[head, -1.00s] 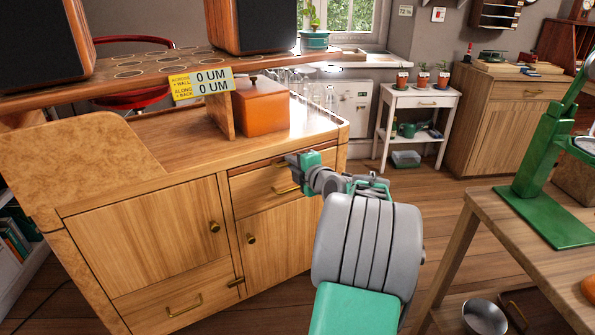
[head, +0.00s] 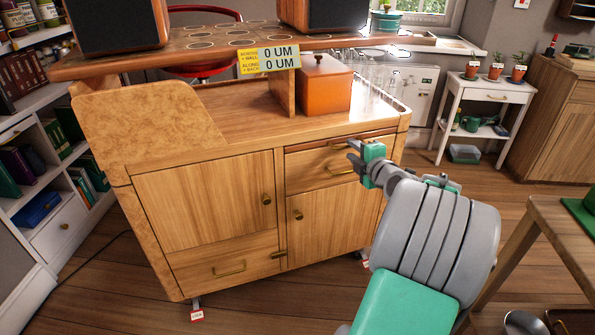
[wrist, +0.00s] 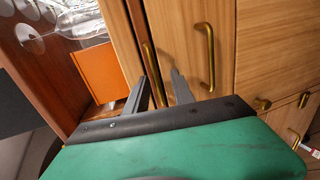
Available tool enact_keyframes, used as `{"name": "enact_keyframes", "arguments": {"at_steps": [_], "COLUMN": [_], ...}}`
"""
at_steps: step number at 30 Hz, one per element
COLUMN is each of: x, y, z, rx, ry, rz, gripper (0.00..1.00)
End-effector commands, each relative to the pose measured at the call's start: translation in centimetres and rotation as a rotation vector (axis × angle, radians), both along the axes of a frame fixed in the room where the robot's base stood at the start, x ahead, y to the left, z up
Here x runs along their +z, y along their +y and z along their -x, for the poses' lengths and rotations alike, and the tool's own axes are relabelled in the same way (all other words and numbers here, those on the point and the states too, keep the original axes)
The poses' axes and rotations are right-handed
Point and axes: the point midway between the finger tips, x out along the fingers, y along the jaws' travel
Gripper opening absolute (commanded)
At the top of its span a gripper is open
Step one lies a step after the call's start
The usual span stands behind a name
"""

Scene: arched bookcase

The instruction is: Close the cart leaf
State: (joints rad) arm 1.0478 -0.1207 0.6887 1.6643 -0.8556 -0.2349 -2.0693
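The wooden cart (head: 205,206) stands in front of me on small wheels. A thin reddish-brown strip (head: 335,142) runs under its top at the right, above the upper drawer; it looks like the edge of a slide-out leaf. I cannot tell how far out it is. In the wrist view a narrow brass pull (wrist: 148,62) shows along this edge. My gripper (head: 358,160) is in front of this strip and the upper drawer. In the wrist view the two fingers (wrist: 160,92) are apart with nothing between them, pointing toward the strip and drawer front. Contact cannot be told.
An orange box (head: 324,84) stands on the cart top under a raised shelf with speakers (head: 118,22). A burl side panel (head: 150,125) rises at the left. A white bookcase (head: 60,195) stands left, a wooden table (head: 560,235) right. Floor shows between cart and table.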

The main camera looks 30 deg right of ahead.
Motion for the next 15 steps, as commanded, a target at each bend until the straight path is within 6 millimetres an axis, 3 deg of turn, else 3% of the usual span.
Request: {"name": "enact_keyframes", "arguments": {"at_steps": [12,15], "x": [2.0,2.2], "y": [1.9,4.5], "z": [9.4,7.5], "rx": [-0.005,0.033], "ry": [0.000,0.050], "rz": [-0.003,-0.091], "gripper": [0.30,0.30]}}
